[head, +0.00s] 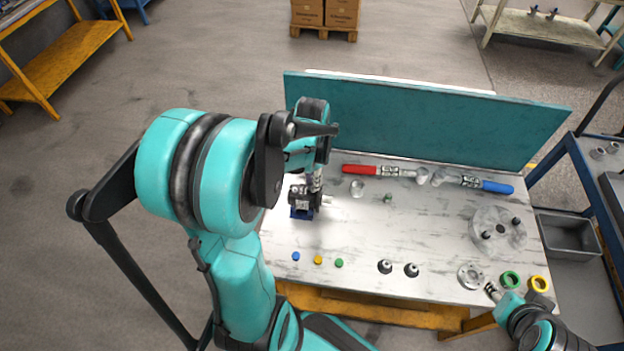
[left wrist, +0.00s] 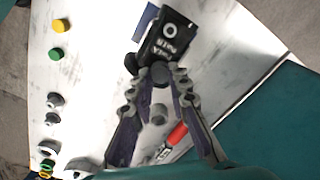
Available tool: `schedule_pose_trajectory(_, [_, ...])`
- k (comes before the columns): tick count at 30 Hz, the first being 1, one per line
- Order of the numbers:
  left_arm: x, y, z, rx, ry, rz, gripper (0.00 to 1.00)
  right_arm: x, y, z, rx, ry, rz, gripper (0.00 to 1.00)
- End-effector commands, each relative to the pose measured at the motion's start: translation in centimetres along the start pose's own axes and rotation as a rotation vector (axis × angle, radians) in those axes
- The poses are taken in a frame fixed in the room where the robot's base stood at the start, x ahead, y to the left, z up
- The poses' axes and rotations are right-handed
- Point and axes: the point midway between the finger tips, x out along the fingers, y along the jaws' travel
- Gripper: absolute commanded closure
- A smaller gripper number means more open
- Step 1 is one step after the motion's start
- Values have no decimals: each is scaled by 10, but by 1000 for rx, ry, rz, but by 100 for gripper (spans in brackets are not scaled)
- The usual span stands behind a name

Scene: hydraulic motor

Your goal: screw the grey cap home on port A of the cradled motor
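The motor (head: 302,196) is a dark block in a blue cradle (head: 301,213) at the table's left side. It also shows in the left wrist view (left wrist: 168,38), with pale markings on its face. My left gripper (head: 316,183) is right at the motor, pointing down. In the left wrist view its fingertips (left wrist: 160,76) lie on both sides of a dark grey round cap (left wrist: 160,71) and appear shut on it. The cap is against or just before the motor; its seating and the port are hidden. My right gripper (head: 493,291) is at the table's front right, too small to read.
Red-handled (head: 360,169) and blue-handled (head: 497,187) tools lie towards the back panel (head: 430,125). Small coloured caps (head: 318,260), dark fittings (head: 385,266), a flange (head: 471,276) and a round pegged plate (head: 498,232) lie on the table. The table's middle is mostly clear.

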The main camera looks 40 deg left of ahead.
Motion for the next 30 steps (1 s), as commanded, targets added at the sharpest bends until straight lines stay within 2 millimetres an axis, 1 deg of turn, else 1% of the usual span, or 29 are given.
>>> schedule_pose_trajectory(5, [0, 0, 0, 18, 0, 0, 100, 0, 0, 0, 0, 0, 0, 60])
schedule_pose_trajectory(8, [0, 0, 0, 128, 0, 0, 100, 1, 0, 1, 0, 0, 0, 60])
schedule_pose_trajectory(12, [1, 0, 0, 351, 0, 0, 100, 2, 0, 1, 0, 0, 0, 60])
schedule_pose_trajectory(15, [1, 0, 0, 459, 0, 0, 100, 2, 0, 2, 0, 0, 0, 60])
schedule_pose_trajectory(18, [1, 0, 0, 502, 0, 0, 100, 2, 0, 2, 0, 0, 0, 60])
schedule_pose_trajectory(26, [1, 0, 0, 512, 0, 0, 100, 2, 0, 2, 0, 0, 0, 60])
schedule_pose_trajectory(28, [1, 0, 0, 567, 0, 0, 100, 2, 0, 2, 0, 0, 0, 60])
schedule_pose_trajectory(30, [2, 0, 0, 664, 0, 0, 100, 3, 0, 2, 0, 0, 0, 60])
